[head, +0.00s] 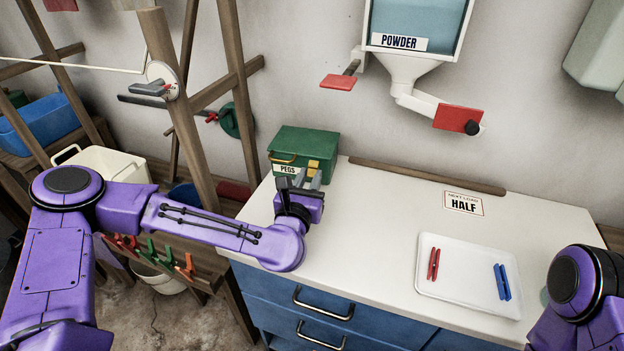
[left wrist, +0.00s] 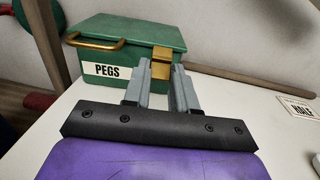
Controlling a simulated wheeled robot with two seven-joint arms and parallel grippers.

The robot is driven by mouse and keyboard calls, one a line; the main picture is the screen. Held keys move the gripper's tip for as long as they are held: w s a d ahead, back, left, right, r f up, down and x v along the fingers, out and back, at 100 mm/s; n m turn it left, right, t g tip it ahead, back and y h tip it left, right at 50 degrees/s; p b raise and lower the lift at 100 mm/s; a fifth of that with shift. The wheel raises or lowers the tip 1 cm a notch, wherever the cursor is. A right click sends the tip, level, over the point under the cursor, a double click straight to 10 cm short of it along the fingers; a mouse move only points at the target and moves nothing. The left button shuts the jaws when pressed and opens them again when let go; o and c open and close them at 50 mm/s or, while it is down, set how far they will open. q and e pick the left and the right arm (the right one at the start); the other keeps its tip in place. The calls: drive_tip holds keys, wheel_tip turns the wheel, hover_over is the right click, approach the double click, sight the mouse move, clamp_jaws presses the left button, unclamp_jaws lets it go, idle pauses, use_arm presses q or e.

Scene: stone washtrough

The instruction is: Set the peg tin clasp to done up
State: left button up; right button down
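The green peg tin (head: 304,142) stands on the white counter against the wall, its lid down. It also fills the upper left of the left wrist view (left wrist: 130,32), with a PEGS label and a brass handle. The brass clasp (left wrist: 162,63) is on its front, right of the label; whether it is done up I cannot tell. My left gripper (left wrist: 163,78) is in front of the clasp, its two grey fingers apart with a gap between them. The clasp shows between and beyond the fingertips; contact is unclear. My right gripper is out of view.
A white tray (head: 455,301) with red and blue pegs lies on the right of the counter. A HALF card (head: 463,203) lies behind it. A powder dispenser (head: 415,60) hangs above. The counter's middle is clear. Wooden posts (head: 180,110) stand left of the tin.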

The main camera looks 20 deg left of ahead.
use_arm(q)
clamp_jaws()
drive_tip(key=shift+d, duration=0.4)
drive_tip(key=shift+a, duration=0.2)
drive_tip(key=shift+a+r+p, duration=0.1)
drive_tip(key=shift+r+p, duration=0.3)
drive_tip(key=shift+p, duration=0.3)
drive_tip(key=r+g+p, duration=0.1)
drive_tip(key=g+p, duration=0.1)
drive_tip(key=p, duration=0.1)
drive_tip(key=w+g+p, duration=0.1)
drive_tip(key=p, duration=0.2)
drive_tip(key=w+r+g+p, duration=0.1)
drive_tip(key=g+p, duration=0.1)
drive_tip(key=p, duration=0.1)
drive_tip(key=shift+w+a+r+g+p, duration=0.2)
drive_tip(key=shift+r+g+p, duration=0.1)
drive_tip(key=shift+r+p, duration=0.1)
drive_tip(key=shift+w+f+g+p, duration=0.1)
drive_tip(key=shift+w+g+p, duration=0.3)
drive_tip(key=shift+g+p, duration=0.45)
drive_tip(key=o, duration=0.6)
unclamp_jaws()
drive_tip(key=shift+f, duration=0.1)
